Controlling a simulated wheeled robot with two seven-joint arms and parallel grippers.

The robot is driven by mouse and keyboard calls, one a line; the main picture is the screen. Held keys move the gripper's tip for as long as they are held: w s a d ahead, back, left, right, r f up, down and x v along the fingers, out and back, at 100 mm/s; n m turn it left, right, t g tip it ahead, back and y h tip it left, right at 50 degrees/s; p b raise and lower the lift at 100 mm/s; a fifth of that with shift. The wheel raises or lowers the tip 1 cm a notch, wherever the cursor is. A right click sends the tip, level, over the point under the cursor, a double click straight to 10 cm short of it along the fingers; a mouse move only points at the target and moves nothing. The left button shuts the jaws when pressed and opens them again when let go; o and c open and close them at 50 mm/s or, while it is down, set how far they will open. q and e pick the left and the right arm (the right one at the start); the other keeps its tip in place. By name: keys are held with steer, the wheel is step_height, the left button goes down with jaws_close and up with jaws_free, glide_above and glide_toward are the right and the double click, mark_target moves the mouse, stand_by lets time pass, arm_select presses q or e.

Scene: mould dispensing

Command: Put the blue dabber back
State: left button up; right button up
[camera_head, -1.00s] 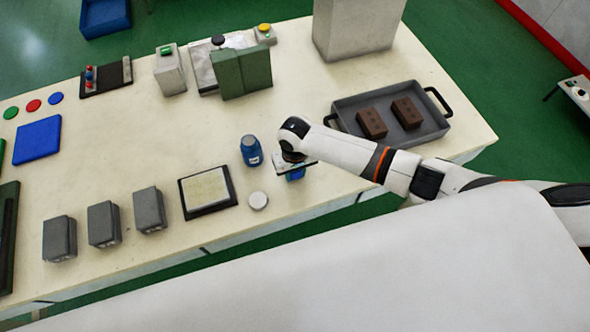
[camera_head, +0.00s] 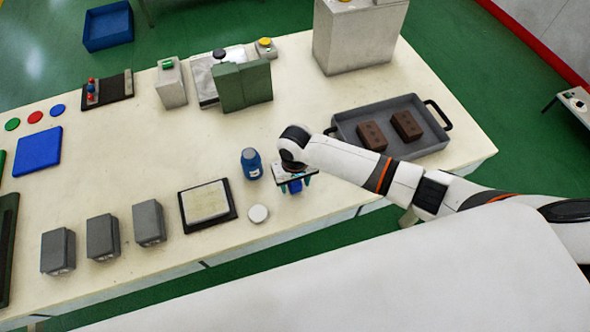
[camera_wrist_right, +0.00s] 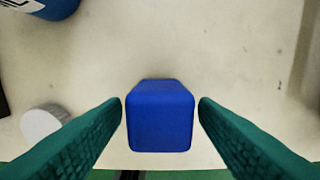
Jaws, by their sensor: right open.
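The blue dabber (camera_head: 296,187) shows as a blue block under my right gripper (camera_head: 293,184), near the table's front edge. In the right wrist view the blue block (camera_wrist_right: 161,122) lies between the two green fingers of the gripper (camera_wrist_right: 161,108). The fingers are open, with a narrow gap on each side of it. The dabber's lower end is hidden from both views. A blue jar (camera_head: 252,163) with a pale label stands just left of the gripper. My left gripper is out of view.
A framed pale pad (camera_head: 206,202) and several grey blocks (camera_head: 103,237) stand to the left. A grey tray (camera_head: 437,137) with two brown bricks is at the right. A black rack (camera_head: 116,86) with small red and blue pieces lies at the back left.

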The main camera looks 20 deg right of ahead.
step_height(320, 180, up, 10)
steer(key=shift+r+b, duration=0.2)
steer(key=shift+b, duration=0.25)
